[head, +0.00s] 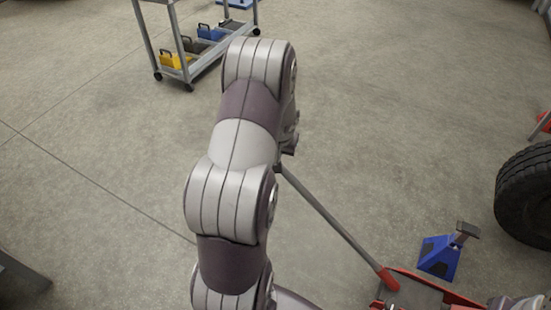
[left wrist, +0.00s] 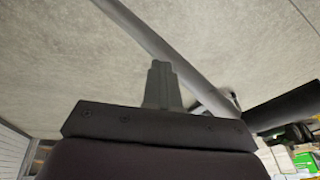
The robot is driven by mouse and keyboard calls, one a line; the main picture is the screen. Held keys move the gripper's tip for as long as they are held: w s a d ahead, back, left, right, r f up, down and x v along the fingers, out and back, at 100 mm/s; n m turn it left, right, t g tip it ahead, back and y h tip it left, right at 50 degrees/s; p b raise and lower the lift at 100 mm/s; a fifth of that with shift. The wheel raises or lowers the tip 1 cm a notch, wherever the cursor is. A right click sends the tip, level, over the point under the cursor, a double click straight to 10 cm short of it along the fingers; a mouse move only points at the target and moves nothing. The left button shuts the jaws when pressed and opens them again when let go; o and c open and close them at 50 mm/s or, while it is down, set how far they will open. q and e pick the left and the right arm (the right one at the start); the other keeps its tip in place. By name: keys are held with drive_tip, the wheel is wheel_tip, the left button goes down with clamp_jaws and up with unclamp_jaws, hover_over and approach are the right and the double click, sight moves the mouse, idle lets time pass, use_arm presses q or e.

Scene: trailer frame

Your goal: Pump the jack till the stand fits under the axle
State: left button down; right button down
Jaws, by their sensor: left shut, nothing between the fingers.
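The red floor jack (head: 428,291) is at the bottom right of the head view, cut off by the frame edge. Its long grey handle (head: 330,218) slopes up to the left from a red socket and ends behind my left arm. My left gripper (left wrist: 160,75) is shut with nothing between its fingers. In the left wrist view the handle (left wrist: 150,36) passes close by the fingertips; I cannot tell whether they touch. The blue stand (head: 440,258) is upright on the floor beside the jack. The axle cannot be made out. My right gripper is not in view.
A black tyre (head: 528,195) is at the right edge. A grey cart (head: 207,62) with yellow and blue items is at the top left. Concrete floor between cart and jack is clear. A dark cylinder (left wrist: 288,105) is at right in the wrist view.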

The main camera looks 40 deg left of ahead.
use_arm(q)
wheel_tip(320, 180, up, 8)
drive_tip(key=s+p, duration=0.1)
drive_tip(key=p, duration=0.1)
drive_tip(key=shift+s+d+p, duration=0.15)
drive_tip(key=shift+d+p, duration=0.1)
drive_tip(key=shift+p, duration=0.15)
drive_tip(key=shift+r, duration=0.1)
idle(0.8)
